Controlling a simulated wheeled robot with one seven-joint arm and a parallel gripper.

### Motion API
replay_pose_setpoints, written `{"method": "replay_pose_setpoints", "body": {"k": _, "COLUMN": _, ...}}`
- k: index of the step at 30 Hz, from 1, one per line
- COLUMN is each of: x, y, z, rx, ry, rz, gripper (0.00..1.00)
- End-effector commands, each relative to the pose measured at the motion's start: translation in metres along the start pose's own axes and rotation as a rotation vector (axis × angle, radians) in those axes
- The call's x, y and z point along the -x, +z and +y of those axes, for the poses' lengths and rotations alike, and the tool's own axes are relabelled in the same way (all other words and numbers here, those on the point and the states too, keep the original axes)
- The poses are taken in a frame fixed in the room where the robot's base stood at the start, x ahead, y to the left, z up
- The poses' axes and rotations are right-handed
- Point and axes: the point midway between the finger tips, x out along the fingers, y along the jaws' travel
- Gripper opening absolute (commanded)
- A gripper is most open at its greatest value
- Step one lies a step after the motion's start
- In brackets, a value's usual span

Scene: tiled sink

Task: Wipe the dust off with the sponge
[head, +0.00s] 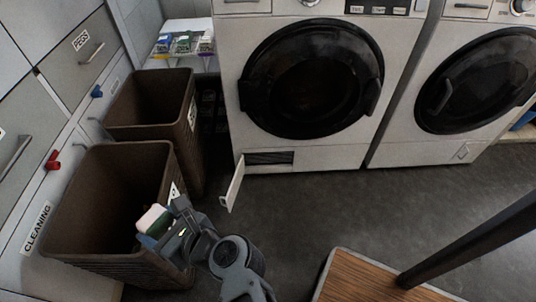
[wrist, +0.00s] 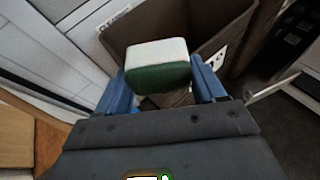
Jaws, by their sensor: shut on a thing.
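A sponge (wrist: 158,66), white on one side and green on the other, sits between the two blue fingers of my gripper (wrist: 162,82) in the wrist view. The fingers are shut on its sides. In the head view the sponge (head: 153,219) shows as a small pale block at the end of my gripper (head: 158,230), over the near brown bin. I cannot tell how far it is above or inside the rim. I cannot make out any dust.
The near brown bin (head: 66,195) and a far brown bin (head: 190,122) stand beside labelled drawers. Two front-loading machines (head: 310,80) stand at the back, with a small low flap (head: 232,184) open. Dark floor (head: 300,205) is clear in the middle.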

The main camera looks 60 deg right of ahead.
Motion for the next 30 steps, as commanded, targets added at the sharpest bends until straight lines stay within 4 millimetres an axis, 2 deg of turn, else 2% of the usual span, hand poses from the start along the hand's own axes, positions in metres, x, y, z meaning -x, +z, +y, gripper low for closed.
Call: {"method": "replay_pose_setpoints", "body": {"k": 30, "x": 0.068, "y": 0.034, "z": 0.083, "rx": -0.001, "ry": 0.002, "rz": 0.001, "gripper": 0.45}}
